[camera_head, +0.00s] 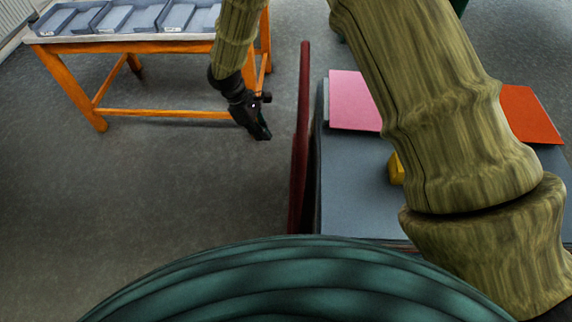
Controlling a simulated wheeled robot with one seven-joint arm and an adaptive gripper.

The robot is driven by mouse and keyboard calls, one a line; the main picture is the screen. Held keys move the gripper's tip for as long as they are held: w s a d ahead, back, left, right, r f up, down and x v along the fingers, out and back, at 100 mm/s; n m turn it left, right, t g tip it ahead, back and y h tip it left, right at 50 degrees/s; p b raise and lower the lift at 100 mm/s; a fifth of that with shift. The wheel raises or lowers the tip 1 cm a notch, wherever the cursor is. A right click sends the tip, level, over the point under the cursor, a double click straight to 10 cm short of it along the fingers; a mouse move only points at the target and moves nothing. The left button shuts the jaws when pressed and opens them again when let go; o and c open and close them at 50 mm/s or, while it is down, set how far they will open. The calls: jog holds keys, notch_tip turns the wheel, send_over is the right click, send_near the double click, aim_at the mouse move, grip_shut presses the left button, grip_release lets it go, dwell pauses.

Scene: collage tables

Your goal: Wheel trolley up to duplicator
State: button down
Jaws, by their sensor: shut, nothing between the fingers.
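My gripper (262,132) is shut and empty. It hangs over the grey floor, left of a dark red upright bar or panel (301,130). The bar stands along the left side of a grey-topped surface (350,200), apart from my gripper. My arm covers much of that surface, so I cannot tell whether it is the trolley; no wheels show. No duplicator can be made out.
A pink sheet (352,100), an orange-red sheet (530,115) and a yellow object (396,170) lie on the grey top. An orange wooden table (130,47) with blue-grey trays (130,17) stands at the upper left. The floor (150,190) at left is clear.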

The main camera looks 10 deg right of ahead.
jog(key=s+d+r+p+x, duration=0.1)
jog(key=d+p+x, duration=0.1)
jog(key=x, duration=1)
jog(key=shift+s+d+f+p, duration=0.2)
jog(key=shift+s+d+p, duration=0.05)
jog(key=shift+d+p, duration=0.2)
